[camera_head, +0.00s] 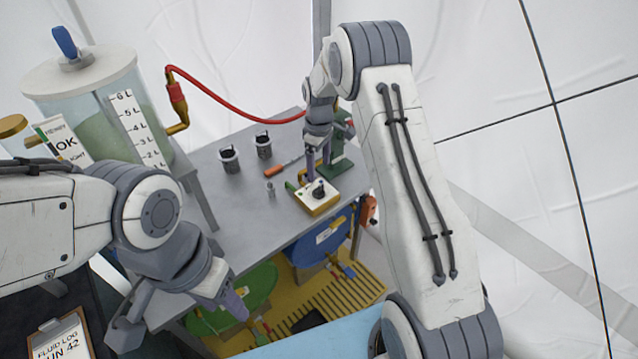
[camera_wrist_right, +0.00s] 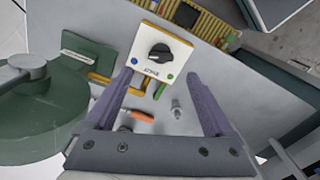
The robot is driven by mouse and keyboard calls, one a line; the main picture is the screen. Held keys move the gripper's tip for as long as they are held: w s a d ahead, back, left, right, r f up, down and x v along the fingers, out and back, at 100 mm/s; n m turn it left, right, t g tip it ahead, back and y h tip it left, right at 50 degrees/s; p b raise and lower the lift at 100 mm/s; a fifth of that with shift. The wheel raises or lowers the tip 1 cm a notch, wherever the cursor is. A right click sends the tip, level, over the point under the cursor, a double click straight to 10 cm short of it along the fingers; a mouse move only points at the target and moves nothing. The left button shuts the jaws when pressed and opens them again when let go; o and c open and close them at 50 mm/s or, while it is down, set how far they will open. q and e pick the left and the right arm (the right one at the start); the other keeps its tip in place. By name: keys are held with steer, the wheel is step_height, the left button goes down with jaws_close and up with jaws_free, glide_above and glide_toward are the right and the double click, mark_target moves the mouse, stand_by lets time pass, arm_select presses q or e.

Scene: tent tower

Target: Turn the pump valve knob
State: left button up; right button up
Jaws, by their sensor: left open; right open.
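The pump valve knob (camera_head: 319,187) is a small black knob on a white-topped box with a yellow base (camera_head: 313,206), on the grey table. In the right wrist view the knob (camera_wrist_right: 160,53) sits on the white plate (camera_wrist_right: 172,75), between and beyond the two purple fingers. My left gripper (camera_head: 225,300) is open at the table's front left, far from the knob.
A green pump body (camera_head: 341,170) stands close behind the valve box, with a red hose (camera_head: 235,103) running to the tank (camera_head: 90,100). Two dark-topped canisters (camera_head: 230,160), an orange-handled tool (camera_head: 275,171) and a small metal fitting (camera_head: 270,190) stand or lie left of the box.

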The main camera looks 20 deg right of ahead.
mark_target(319, 188)
step_height(319, 188, down, 8)
steer(key=shift+p, duration=0.6)
steer(key=shift+c, duration=0.3)
steer(key=c, duration=1.3)
steer(key=shift+m, duration=0.3)
steer(key=m+b, duration=0.1)
steer(key=m, duration=0.3)
steer(key=shift+m, duration=0.3)
steer(key=m+b, duration=0.1)
steer(key=m, duration=0.5)
steer(key=shift+m, duration=0.3)
